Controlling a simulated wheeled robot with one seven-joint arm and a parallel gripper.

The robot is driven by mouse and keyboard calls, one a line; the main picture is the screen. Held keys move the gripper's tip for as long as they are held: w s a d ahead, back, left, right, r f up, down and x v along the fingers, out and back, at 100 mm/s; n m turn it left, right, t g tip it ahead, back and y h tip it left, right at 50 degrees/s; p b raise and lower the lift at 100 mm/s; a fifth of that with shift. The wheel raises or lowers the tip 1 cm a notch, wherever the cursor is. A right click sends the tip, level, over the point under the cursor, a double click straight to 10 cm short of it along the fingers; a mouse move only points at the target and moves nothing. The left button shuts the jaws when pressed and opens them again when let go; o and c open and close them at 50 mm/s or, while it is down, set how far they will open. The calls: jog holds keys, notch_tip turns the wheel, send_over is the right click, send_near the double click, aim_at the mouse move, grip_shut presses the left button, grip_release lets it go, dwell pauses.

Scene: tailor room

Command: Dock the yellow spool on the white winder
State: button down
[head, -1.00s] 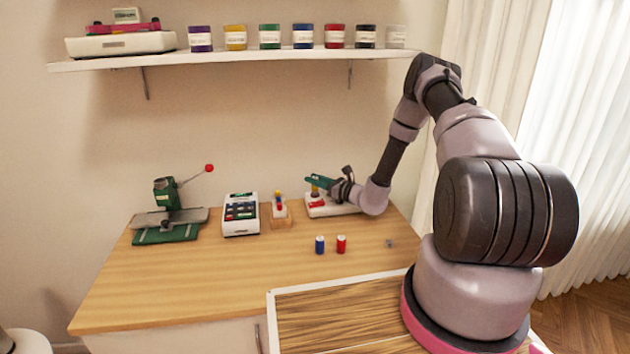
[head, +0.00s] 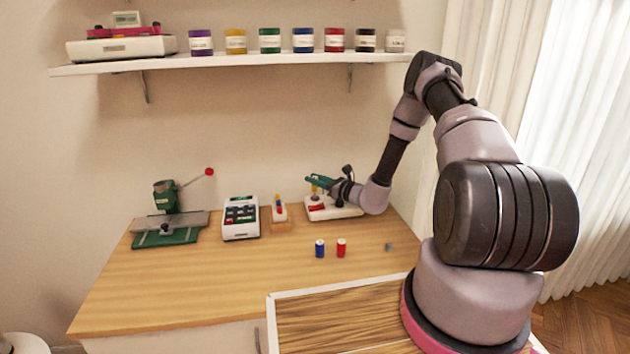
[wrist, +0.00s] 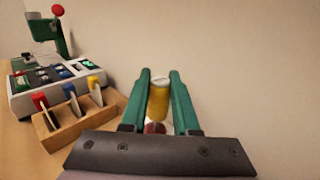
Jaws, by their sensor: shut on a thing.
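The yellow spool (wrist: 158,100) stands upright between the two green fingers of my gripper (wrist: 160,88) in the wrist view. My gripper is shut on it. In the head view my gripper (head: 318,183) is over the white winder (head: 340,211), at the right back of the table. The spool shows there only as a small yellow patch above the winder's red part (head: 317,207). In the wrist view a dark red round part (wrist: 155,128) shows just below the spool. I cannot tell whether the spool touches the winder.
A blue spool (head: 320,249) and a red spool (head: 341,248) stand on the table in front of the winder. To the left are a wooden rack (head: 281,226), a white case (head: 241,230) and a green press (head: 166,197). The table's front left is clear.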

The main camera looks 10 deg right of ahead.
jog(key=shift+f, duration=0.8)
jog(key=c, duration=0.9)
grip_release()
jog(key=shift+c, duration=0.2)
jog(key=shift+d, duration=0.1)
jog(key=shift+v, duration=5.45)
